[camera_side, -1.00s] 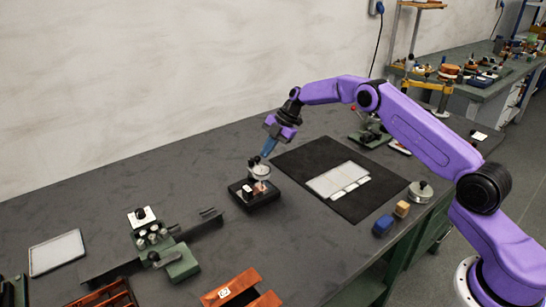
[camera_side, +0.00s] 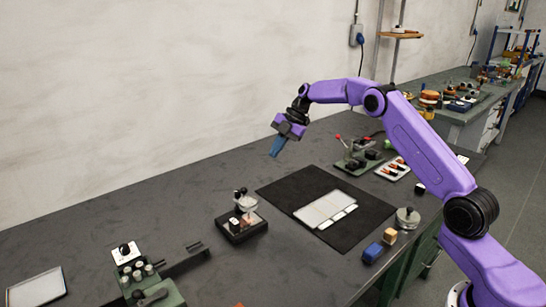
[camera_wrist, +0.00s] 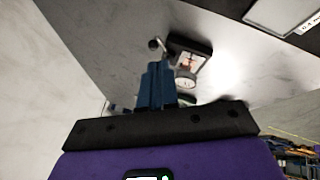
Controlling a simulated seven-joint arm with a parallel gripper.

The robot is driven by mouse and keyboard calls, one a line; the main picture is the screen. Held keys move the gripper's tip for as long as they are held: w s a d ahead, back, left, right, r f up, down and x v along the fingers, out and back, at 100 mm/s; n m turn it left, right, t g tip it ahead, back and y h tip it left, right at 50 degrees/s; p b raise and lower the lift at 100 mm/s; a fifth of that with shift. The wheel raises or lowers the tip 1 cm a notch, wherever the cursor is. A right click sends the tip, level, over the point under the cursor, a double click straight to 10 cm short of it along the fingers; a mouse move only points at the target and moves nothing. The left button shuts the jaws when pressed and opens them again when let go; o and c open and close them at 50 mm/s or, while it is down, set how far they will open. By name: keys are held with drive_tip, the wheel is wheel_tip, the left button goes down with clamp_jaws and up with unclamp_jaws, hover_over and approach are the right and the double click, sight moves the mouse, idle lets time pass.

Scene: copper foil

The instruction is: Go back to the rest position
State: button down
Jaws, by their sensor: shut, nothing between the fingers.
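My gripper (camera_side: 275,152) has blue fingers and hangs from the purple arm, raised above the bench, pointing down and slightly left. Its fingers are shut with nothing between them. In the wrist view the shut blue fingers (camera_wrist: 155,85) stand in the middle. A black-based fixture (camera_side: 241,226) with a round metal top and a small copper-coloured piece (camera_side: 248,218) sits on the bench below and left of my gripper, clearly apart from it. The fixture also shows beyond the fingertips in the wrist view (camera_wrist: 190,47).
A black mat (camera_side: 355,232) with a pale sheet (camera_side: 322,208) lies right of the fixture. A blue block (camera_side: 373,253), a wooden block (camera_side: 390,236) and a round metal pot (camera_side: 408,218) stand near the front edge. A green device with a red-knobbed lever (camera_side: 357,155) stands behind. The air around my gripper is clear.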

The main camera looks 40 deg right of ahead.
drive_tip(key=s+a+r+m+g+h, duration=0.1)
drive_tip(key=s+a+r+m, duration=0.1)
drive_tip(key=s+a, duration=0.55)
drive_tip(key=s+a+r+m+g+h, duration=0.1)
drive_tip(key=s+a+r+m, duration=0.15)
drive_tip(key=s+a, duration=0.5)
drive_tip(key=s+a+r+m+h, duration=0.1)
drive_tip(key=s+a, duration=0.1)
drive_tip(key=s, duration=0.6)
drive_tip(key=s+a+r+m, duration=0.1)
drive_tip(key=s+a, duration=0.1)
drive_tip(key=s, duration=0.6)
drive_tip(key=s+d+f+m+h, duration=0.1)
drive_tip(key=s+d, duration=0.3)
drive_tip(key=s, duration=0.5)
drive_tip(key=s+d+f+m+h, duration=0.1)
drive_tip(key=s+d, duration=0.3)
drive_tip(key=s, duration=0.6)
drive_tip(key=shift+s+f+m, duration=0.15)
drive_tip(key=shift+f+m, duration=0.6)
drive_tip(key=shift+f, duration=0.1)
